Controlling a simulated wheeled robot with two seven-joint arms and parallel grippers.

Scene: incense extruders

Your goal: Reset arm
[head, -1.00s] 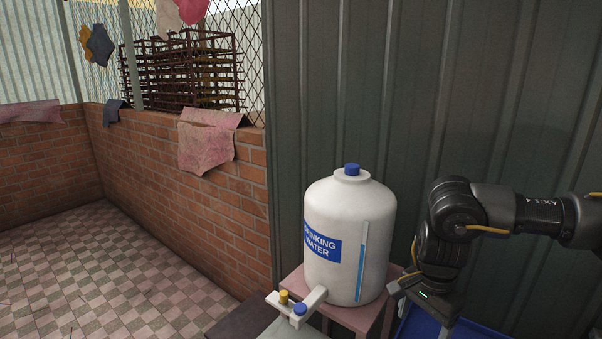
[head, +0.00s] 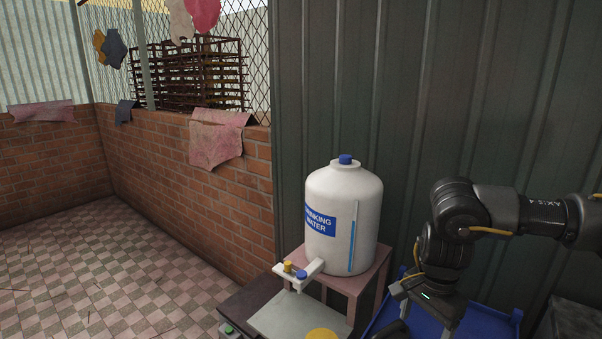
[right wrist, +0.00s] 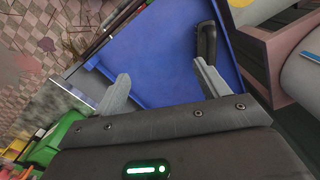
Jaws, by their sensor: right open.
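My right arm comes in from the right in the head view. Its gripper (head: 427,312) points down in front of the metal wall, to the right of the water dispenser and over a blue tray or crate. In the right wrist view my right gripper (right wrist: 165,85) has its two fingers spread wide with nothing between them. Below them lies the blue surface of the crate (right wrist: 160,50), with a black object (right wrist: 206,45) on it. My left gripper does not show in either view.
A white water dispenser (head: 343,215) stands on a pink stool (head: 352,284), close to the left of my right gripper. The blue crate (head: 480,325) is below the gripper. A corrugated metal wall (head: 400,110) stands behind. The tiled floor (head: 100,265) at left is clear.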

